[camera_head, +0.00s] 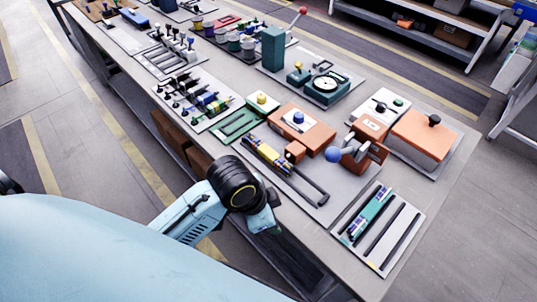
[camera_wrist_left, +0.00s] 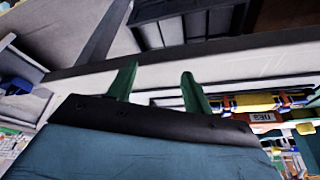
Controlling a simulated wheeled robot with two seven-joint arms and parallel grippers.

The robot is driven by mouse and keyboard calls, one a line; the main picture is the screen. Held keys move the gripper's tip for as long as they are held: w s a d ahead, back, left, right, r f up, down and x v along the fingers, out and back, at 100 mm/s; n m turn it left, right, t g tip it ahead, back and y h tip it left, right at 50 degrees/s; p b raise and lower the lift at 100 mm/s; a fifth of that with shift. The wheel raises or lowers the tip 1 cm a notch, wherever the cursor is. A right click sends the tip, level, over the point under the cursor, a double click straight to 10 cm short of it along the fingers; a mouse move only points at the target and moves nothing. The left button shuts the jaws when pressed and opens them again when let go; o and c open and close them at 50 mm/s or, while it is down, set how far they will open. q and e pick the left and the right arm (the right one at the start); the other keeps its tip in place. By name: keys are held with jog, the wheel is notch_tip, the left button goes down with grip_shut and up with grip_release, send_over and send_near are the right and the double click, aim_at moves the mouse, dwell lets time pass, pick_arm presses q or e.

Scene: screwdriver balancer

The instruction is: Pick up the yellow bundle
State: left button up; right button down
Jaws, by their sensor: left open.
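The yellow bundle (camera_head: 268,156) lies on a grey board near the front edge of the long table, beside orange-brown blocks. In the left wrist view, a yellow bundle with dark blue bands (camera_wrist_left: 257,103) shows at the right, beyond the fingers and to their right. My left gripper is open in the left wrist view (camera_wrist_left: 160,82), with two green fingers apart and nothing between them. In the head view my left wrist is at the table's front edge, left of and below the bundle; its fingertips are hidden there. My right gripper is not in view.
A board with black bars and a green-and-white bundle (camera_head: 370,212) lies to the right. A rack of several coloured bundles (camera_head: 205,100) is to the left.

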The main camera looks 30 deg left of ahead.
pick_arm(q)
jog(key=w+m, duration=0.1)
jog(key=w+d+r+m, duration=0.1)
jog(key=w, duration=0.1)
jog(key=w+r+m, duration=0.1)
jog(key=m, duration=0.1)
jog(key=shift+w+d+g, duration=0.15)
jog(key=shift+w+g, duration=0.15)
jog(key=shift+g, duration=0.1)
jog(key=w+m, duration=0.1)
jog(key=w+r+m, duration=0.1)
jog(key=w+a+m, duration=0.1)
jog(key=w, duration=0.1)
jog(key=shift+r+g, duration=0.25)
jog(key=shift+g, duration=0.05)
jog(key=w+a+r+m+y, duration=0.1)
jog(key=w+a+r+m, duration=0.2)
jog(key=w, duration=0.1)
jog(key=m+g+y, duration=0.2)
send_near(269, 151)
jog(key=f, duration=0.3)
jog(key=f+b, duration=0.1)
jog(key=f, duration=0.1)
jog(key=f+b, duration=0.1)
jog(key=f, duration=0.2)
jog(key=shift+s+a+f, duration=0.25)
jog(key=shift+f, duration=0.1)
jog(key=c, duration=1.1)
